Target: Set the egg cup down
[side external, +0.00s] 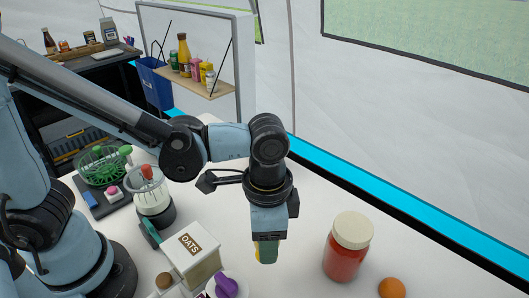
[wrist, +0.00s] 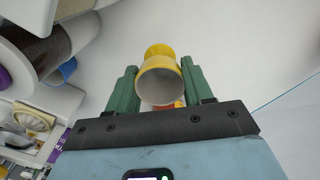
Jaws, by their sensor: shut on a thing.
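The egg cup (wrist: 160,66) is yellow outside with a pale inside, and its open mouth faces the camera in the wrist view. My gripper (wrist: 159,72) is shut on it, with one green finger on each side. In the side external view my gripper (side external: 266,252) points down over the white table (side external: 310,262). Only a thin yellow sliver of the egg cup (side external: 257,250) shows there, the rest hidden behind the fingers. I cannot tell whether its base touches the table.
A red jar (side external: 345,262) with a cream lid and an orange ball-like item (side external: 391,288) stand to the right. Bare table surrounds the gripper, with a wall behind.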

